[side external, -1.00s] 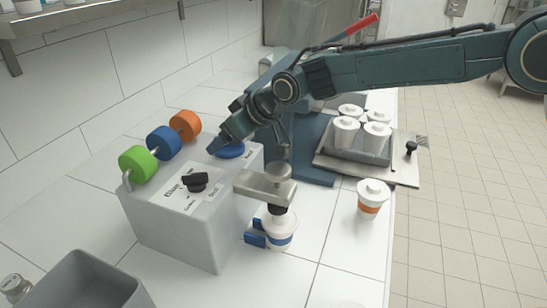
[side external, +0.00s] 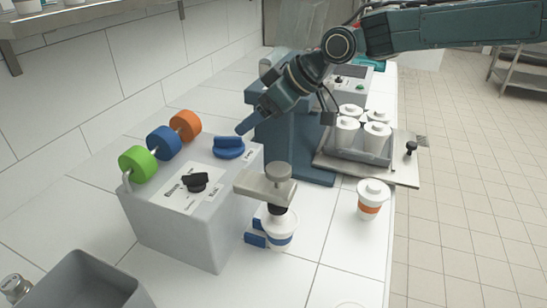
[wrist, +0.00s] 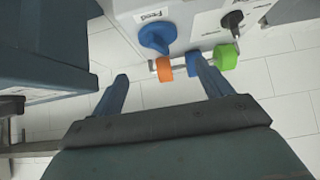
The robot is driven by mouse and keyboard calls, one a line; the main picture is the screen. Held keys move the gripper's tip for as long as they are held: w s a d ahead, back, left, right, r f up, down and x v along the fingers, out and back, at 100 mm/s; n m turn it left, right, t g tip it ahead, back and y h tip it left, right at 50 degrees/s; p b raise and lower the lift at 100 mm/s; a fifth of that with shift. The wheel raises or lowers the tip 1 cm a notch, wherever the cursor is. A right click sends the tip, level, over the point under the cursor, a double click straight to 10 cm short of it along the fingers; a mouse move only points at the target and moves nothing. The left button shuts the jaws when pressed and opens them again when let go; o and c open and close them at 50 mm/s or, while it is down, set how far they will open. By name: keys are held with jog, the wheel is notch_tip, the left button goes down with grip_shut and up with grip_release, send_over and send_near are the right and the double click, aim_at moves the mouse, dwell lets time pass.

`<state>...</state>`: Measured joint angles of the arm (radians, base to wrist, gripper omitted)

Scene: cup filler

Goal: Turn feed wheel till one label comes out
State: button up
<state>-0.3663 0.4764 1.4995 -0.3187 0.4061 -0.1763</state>
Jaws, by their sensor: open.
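The blue feed wheel (side external: 229,148) sits on top of the grey labelling box (side external: 175,228), near its back right corner. It also shows in the wrist view (wrist: 157,36), beside the word "Feed". My gripper (side external: 243,127) is just above and behind the wheel, apart from it. In the wrist view its two blue fingers (wrist: 160,86) are spread with nothing between them. Green (side external: 137,164), blue (side external: 163,143) and orange (side external: 185,125) rolls hang on a rod along the box's left side. A cup with a blue band (side external: 279,232) stands under the grey press arm (side external: 264,188). I cannot make out a loose label.
A black selector knob (side external: 195,182) is on the box top. An orange-banded lidded cup (side external: 372,200) stands at the right. Several white cups fill a tray (side external: 355,158) behind it. A grey bin (side external: 85,285) is at front left. A dark blue column stands close behind my gripper.

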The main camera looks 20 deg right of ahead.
jog(key=s+d+r+m+h, duration=0.1)
jog(key=s+d+r, duration=0.2)
jog(key=s+d, duration=0.4)
jog(key=s+d+r+m+h, duration=0.1)
jog(key=s+d+r+m, duration=0.1)
jog(key=s+d+r, duration=0.2)
jog(key=shift+s+d+r+h, duration=0.2)
jog(key=shift+s+d+h, duration=0.2)
jog(key=shift+s+d, duration=1.8)
jog(key=shift+w+d, duration=0.45)
jog(key=shift+d, duration=0.05)
